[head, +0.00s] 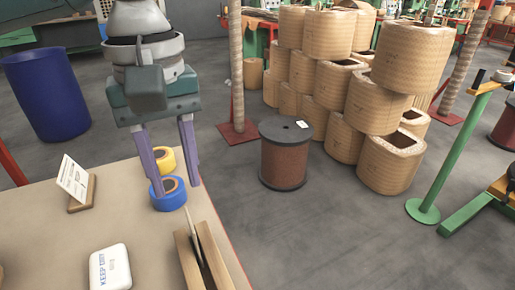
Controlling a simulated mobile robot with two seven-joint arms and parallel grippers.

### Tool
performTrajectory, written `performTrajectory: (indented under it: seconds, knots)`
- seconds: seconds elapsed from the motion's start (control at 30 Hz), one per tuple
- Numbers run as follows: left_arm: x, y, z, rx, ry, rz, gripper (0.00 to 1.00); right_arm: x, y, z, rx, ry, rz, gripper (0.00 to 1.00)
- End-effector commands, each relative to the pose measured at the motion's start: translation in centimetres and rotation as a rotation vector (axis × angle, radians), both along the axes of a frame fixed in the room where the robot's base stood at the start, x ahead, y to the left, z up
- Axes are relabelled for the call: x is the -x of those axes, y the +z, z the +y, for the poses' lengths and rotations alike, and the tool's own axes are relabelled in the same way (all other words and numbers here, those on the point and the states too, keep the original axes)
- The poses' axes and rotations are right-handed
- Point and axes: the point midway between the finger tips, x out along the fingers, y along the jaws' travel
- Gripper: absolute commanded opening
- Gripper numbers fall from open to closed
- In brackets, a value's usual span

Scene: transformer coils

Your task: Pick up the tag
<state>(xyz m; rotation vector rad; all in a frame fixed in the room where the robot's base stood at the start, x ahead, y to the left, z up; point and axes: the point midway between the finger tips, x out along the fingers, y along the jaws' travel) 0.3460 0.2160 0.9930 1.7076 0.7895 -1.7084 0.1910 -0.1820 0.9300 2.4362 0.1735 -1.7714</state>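A white card (72,177) with printed text stands tilted in a small wooden holder (82,194) at the left of the table. A white rounded block (110,267) marked "KEEP DRY" lies near the front of the table. I cannot tell for certain which of these is the tag. My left gripper (176,188) points down with its fingers apart, to the right of the card. In the picture its fingers straddle a yellow tape roll (166,156) and a blue tape roll (156,191); I see nothing gripped. My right gripper is not in view.
A wooden slotted stand (187,262) holding a thin upright piece is at the table's front right edge. The beige table (50,232) has bare room between the card and the block. Beyond are a blue barrel (46,95), a dark-topped spool (284,160) and stacked coils (390,160).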

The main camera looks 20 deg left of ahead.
Motion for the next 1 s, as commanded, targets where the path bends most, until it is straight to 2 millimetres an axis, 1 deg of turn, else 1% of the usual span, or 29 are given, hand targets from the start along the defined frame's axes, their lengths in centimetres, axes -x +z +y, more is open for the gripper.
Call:
performTrajectory:
  seconds: [0.1, 0.2, 0.37, 0.6, 0.73, 0.93, 0.97, 1.0]
  knots:
    - [0.1, -2.0, 0.1, -0.002, 0.006, 0.004, 0.4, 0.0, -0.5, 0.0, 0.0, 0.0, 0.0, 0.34]
    - [0.0, -3.4, 0.0, 0.0, 0.004, 0.004, 0.4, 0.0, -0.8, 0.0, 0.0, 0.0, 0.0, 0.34]
    - [-0.1, -4.7, 0.0, -0.001, 0.002, 0.001, 0.4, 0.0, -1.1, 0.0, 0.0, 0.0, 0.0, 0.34]
    - [-0.4, -8.5, -0.1, 0.0, 0.001, 0.001, 0.4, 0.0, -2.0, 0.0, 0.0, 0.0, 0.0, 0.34]
    - [-0.4, -9.3, -0.1, 0.0, -0.001, -0.001, 0.4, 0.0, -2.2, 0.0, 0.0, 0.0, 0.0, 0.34]
    - [-0.4, -9.3, -0.1, 0.0, -0.001, -0.001, 0.4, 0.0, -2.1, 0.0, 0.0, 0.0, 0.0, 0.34]
    - [-0.4, -9.3, -0.1, 0.0, -0.001, -0.001, 0.39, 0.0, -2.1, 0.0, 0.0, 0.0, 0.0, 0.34]
    - [-0.4, -9.3, -0.1, 0.0, -0.001, -0.001, 0.34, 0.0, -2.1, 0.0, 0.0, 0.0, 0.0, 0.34]
